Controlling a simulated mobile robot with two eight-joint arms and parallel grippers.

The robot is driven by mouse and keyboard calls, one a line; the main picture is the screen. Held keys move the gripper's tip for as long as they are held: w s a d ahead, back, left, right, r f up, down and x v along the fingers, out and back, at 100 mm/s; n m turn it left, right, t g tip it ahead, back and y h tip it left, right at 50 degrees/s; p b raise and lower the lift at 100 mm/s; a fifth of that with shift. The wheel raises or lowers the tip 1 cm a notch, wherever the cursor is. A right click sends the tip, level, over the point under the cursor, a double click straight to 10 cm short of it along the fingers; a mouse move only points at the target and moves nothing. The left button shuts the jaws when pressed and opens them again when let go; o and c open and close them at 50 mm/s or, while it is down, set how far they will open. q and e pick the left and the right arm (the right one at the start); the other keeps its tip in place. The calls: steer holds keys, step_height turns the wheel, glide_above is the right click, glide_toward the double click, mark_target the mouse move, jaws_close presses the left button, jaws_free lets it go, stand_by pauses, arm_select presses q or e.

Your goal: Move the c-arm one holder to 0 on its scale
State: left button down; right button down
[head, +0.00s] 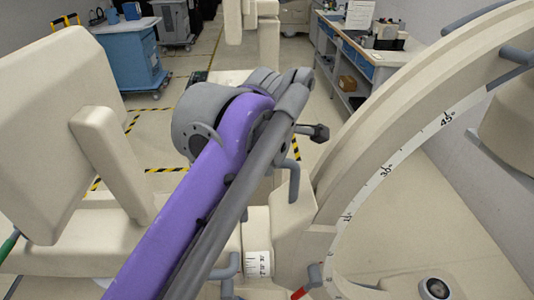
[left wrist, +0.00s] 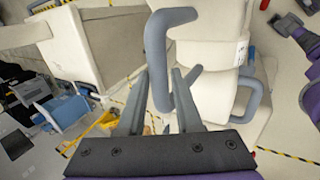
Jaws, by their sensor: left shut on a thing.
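The cream c-arm arc (head: 400,95) curves across the right of the head view. Its white scale strip (head: 367,190) shows marks 45, 30 and 15 going down. The exact reading is too small to tell. In the left wrist view my left gripper (left wrist: 160,74) has its fingers on either side of a bent grey handle (left wrist: 156,45) and is shut on it. My purple arm hides part of the holder in the head view.
A smaller scale (head: 258,264) sits on a cream part at bottom centre. A large cream panel (head: 60,130) stands at left. A blue cart (head: 130,58) and a shelf bench (head: 350,60) stand behind.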

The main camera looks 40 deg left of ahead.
arm_select(q)
steer(key=shift+s+d+f, duration=0.2)
steer(key=shift+s+d, duration=0.7)
steer(key=shift+s, duration=0.15)
steer(key=c, duration=1)
jaws_free()
steer(key=shift+r, duration=0.1)
steer(key=o, duration=0.3)
steer(key=shift+w+a, duration=0.2)
steer(key=shift+o, duration=0.2)
steer(key=shift+r, duration=0.2)
steer(key=shift+r, duration=0.1)
steer(key=v, duration=1)
steer(key=shift+p, duration=0.45)
steer(key=shift+s+d+r, duration=0.1)
steer(key=shift+s, duration=0.05)
